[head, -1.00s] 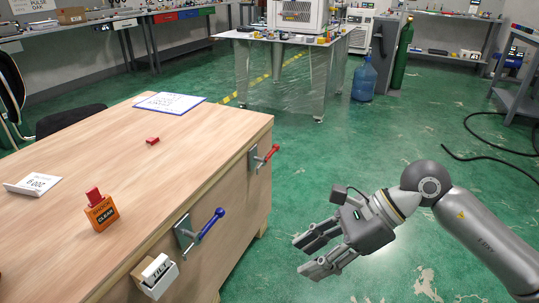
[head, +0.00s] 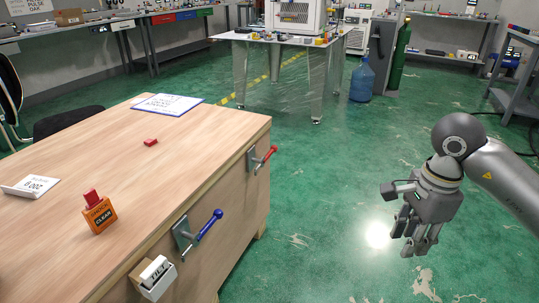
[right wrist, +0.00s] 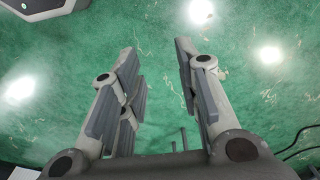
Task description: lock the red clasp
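The red clasp (head: 263,159) is mounted on the right side of the wooden crate (head: 200,140), near its far corner. Its red handle sticks out to the right and slants upward. My right gripper (head: 412,250) hangs over the green floor, well to the right of the crate and apart from the clasp, with its fingers pointing down. In the right wrist view its two fingers (right wrist: 160,85) are spread with only floor between them. My left gripper is not in view.
A blue-handled clasp (head: 198,230) is on the same crate side, nearer me, above a box labelled TILT (head: 154,277). The floor right of the crate is clear.

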